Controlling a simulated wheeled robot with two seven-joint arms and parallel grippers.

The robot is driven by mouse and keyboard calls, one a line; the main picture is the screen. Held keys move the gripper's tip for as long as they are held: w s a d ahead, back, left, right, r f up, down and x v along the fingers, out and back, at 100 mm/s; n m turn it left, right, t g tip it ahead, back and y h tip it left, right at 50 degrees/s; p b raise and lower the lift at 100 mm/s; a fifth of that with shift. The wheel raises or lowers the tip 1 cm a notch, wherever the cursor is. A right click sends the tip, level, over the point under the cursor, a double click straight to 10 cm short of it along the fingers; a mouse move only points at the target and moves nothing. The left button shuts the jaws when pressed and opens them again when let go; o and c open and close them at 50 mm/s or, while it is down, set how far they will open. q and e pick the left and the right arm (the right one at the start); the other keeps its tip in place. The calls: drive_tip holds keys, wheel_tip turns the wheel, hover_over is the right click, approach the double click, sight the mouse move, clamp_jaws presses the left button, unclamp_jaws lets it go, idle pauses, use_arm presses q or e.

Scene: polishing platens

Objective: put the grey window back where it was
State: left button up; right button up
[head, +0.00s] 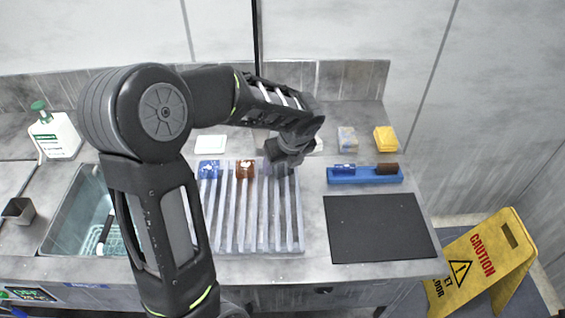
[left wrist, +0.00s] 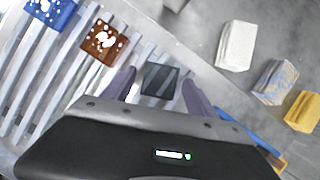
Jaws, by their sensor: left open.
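The grey window (left wrist: 160,81) is a small dark grey square with lighter streaks. In the left wrist view it lies at the top end of the slatted rack, to the right of a brown speckled piece (left wrist: 103,41). My left gripper (head: 286,160) is open above the rack's back right part, and its fingers stand on either side of the grey window. Whether they touch it I cannot tell. In the head view my gripper hides the grey window. My right gripper is not in view.
The pale slatted rack (head: 233,215) also bears a blue speckled piece (head: 209,168). To its right are a blue holder (head: 365,180) with a blue and a brown piece, and a dark mat (head: 380,228). A sink (head: 75,205) is at left. A yellow block (head: 386,139) stands behind.

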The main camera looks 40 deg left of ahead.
use_arm(q)
drive_tip(key=v, duration=1.2)
drive_tip(key=shift+s+r, duration=0.1)
idle(0.6)
